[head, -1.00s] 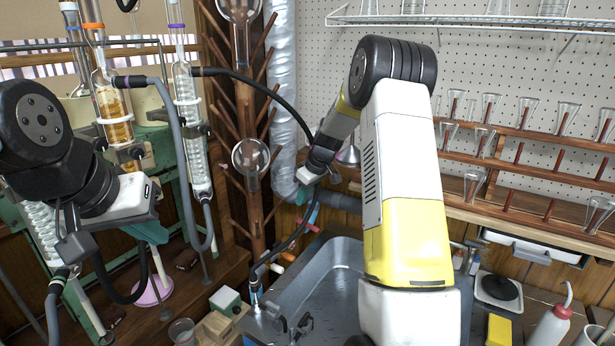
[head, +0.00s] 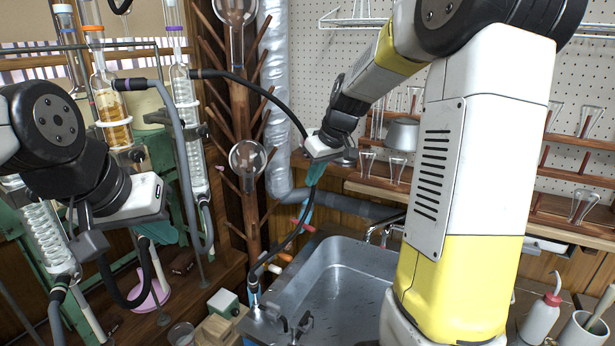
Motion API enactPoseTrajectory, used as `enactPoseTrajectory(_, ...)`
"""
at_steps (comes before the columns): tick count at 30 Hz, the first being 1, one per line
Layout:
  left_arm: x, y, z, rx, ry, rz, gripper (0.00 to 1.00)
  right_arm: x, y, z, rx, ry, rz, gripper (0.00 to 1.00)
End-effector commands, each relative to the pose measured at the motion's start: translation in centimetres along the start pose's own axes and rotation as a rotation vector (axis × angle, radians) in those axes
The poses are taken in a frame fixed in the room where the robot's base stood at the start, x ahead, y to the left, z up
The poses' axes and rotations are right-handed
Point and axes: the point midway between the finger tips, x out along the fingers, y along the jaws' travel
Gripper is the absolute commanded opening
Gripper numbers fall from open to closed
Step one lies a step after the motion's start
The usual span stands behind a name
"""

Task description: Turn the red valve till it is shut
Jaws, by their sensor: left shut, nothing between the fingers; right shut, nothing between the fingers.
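A small red handle (head: 307,227), which looks like the red valve, shows behind the sink's left back corner. Its exact turn angle is too small to tell. My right gripper (head: 315,174) has teal fingers pointing down, shut and empty, above the red handle in the picture and apart from it. A black hose passes close by these fingers. My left gripper (head: 158,236) is shut and empty at the left, in front of the green frame, its teal fingers partly behind its own white hand.
A metal sink (head: 345,250) with a tap (head: 385,232) fills the middle. An orange handle (head: 285,257) is below the red one. Glass condensers (head: 190,110) and a flask of amber liquid (head: 112,105) stand left. A wooden peg rack (head: 240,120) stands behind.

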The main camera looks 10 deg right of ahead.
Motion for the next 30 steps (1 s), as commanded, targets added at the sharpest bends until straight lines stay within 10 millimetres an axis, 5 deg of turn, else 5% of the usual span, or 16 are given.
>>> enactPoseTrajectory(6,0.0,0.0,0.0,0.0,0.0,0.0,0.0,-1.2,-0.7,0.5,0.011,0.004,0.006,0.0)
enactPoseTrajectory(10,0.0,0.0,0.0,0.0,0.0,0.0,0.0,0.3,-0.2,-0.1,-0.117,-0.034,0.011,0.0)
enactPoseTrajectory(24,0.0,0.0,0.0,0.0,0.0,0.0,0.0,18.3,4.9,-5.3,-1.513,-0.445,-0.094,0.0)
enactPoseTrajectory(30,0.0,0.0,0.0,0.0,0.0,0.0,0.0,21.9,5.7,-5.7,-1.776,-0.532,-0.15,0.0)
